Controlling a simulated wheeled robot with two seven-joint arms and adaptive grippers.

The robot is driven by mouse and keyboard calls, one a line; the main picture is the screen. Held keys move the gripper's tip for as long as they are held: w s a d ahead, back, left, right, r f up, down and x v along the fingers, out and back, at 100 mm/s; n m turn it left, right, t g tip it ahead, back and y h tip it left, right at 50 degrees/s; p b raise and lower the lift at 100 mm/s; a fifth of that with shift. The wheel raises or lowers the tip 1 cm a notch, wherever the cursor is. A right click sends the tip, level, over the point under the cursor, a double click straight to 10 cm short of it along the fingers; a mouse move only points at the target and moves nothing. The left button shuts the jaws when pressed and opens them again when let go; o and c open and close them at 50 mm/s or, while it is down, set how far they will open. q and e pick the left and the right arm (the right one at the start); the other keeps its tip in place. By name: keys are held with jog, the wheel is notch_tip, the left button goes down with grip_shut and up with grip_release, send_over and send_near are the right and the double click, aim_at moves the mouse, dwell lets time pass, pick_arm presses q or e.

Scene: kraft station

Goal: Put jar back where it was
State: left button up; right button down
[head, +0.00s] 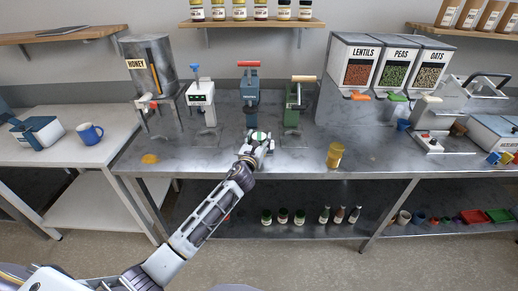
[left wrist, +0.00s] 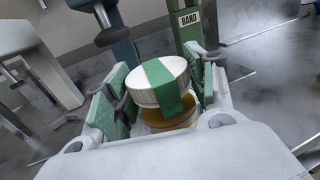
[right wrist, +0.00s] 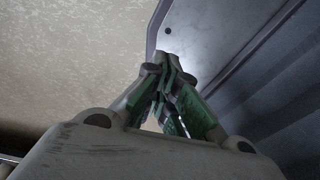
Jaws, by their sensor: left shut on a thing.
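A jar with a white lid crossed by a green band shows in the left wrist view (left wrist: 160,85); its lower part is amber. My left gripper (left wrist: 158,100) is shut on the jar, with a green-padded finger on each side. In the head view the jar (head: 260,134) is a small white and green shape at the end of my left arm, by the left gripper (head: 256,144), over the steel counter near the green-bodied machine. I cannot tell whether the jar touches the counter. My right gripper (right wrist: 172,80) is shut and empty, in the right wrist view only.
Blue (head: 251,90) and green (head: 292,105) machines stand behind the left gripper. An amber jar (head: 335,155) stands on the counter (head: 300,160) to the right. The lower shelf (head: 335,195) holds several jars and bottles. A wall shelf (head: 250,23) holds more jars.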

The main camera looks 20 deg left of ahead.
jog(key=shift+d, duration=0.35)
pick_arm(q)
jog(key=shift+f, duration=0.1)
jog(key=shift+f+b, duration=0.45)
jog(key=shift+f, duration=1.3)
pick_arm(e)
jog(key=shift+w+d+f, duration=0.1)
jog(key=shift+d+f, duration=0.4)
jog(key=shift+d, duration=0.15)
pick_arm(q)
jog(key=shift+f, duration=0.1)
pick_arm(e)
jog(key=shift+f, duration=0.1)
pick_arm(q)
jog(key=o, duration=1.4)
pick_arm(e)
jog(key=shift+w+a, duration=0.1)
jog(key=shift+a, duration=0.15)
